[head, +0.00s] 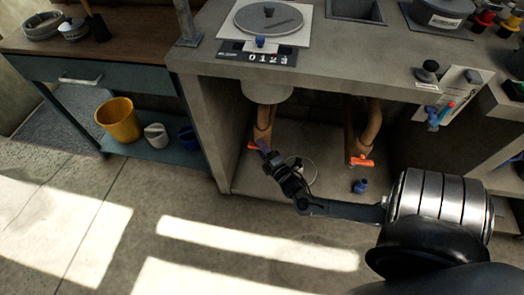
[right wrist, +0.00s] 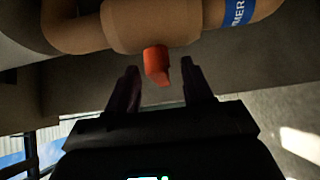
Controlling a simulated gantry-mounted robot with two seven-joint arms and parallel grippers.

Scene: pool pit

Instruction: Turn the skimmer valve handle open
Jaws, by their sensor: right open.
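The skimmer valve handle is an orange lever (head: 254,146) on the left tan pipe (head: 264,117) under the counter. In the right wrist view the orange handle (right wrist: 156,64) hangs below a tan valve body (right wrist: 150,24), with a blue label ending in "MER" on the pipe. My right gripper (head: 265,150) reaches in from the right and is open at this handle. In the right wrist view the handle shows between the tips of my right gripper (right wrist: 159,74), with gaps on both sides. My left gripper is not in view.
A second orange handle (head: 361,160) sits on the right pipe (head: 371,125). A blue fitting (head: 360,186) and a clear round item (head: 301,170) are on the cabinet floor. The concrete side wall (head: 203,140) stands left of the valve. A yellow bucket (head: 118,120) sits on the left shelf.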

